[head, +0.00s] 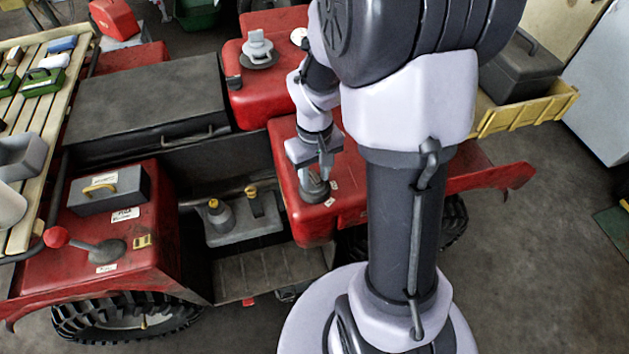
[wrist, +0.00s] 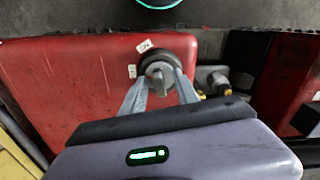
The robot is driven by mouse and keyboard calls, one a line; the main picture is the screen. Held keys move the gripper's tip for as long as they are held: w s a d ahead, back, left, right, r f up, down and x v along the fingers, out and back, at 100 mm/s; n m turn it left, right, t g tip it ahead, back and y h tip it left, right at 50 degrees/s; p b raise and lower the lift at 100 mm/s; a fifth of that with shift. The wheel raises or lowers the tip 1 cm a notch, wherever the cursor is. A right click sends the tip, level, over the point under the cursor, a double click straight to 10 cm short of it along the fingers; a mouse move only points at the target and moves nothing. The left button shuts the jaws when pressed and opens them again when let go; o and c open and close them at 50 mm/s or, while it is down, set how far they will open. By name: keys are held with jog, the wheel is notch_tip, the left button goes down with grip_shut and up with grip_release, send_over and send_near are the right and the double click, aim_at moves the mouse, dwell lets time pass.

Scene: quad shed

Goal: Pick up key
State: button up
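The key (wrist: 160,82) is a small grey tab standing in a round dark switch base on the red bodywork, seen in the wrist view. In the head view the dark switch base (head: 315,190) sits on the red panel, with the key mostly hidden by my gripper. My gripper (head: 321,172) points down right over the switch. In the wrist view the two grey fingers of my gripper (wrist: 163,76) reach to either side of the key. They look apart, with the key between the tips and no clear contact.
White labels (wrist: 144,46) lie beside the switch. A lever console (head: 240,225) stands in the footwell to the left. A grey-capped filler (head: 258,50) rises from the red tank behind. A wooden slatted rack (head: 50,130) is at far left, and a yellow tray (head: 530,110) is at right.

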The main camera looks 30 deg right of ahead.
grip_shut()
jog(key=shift+r, duration=0.1)
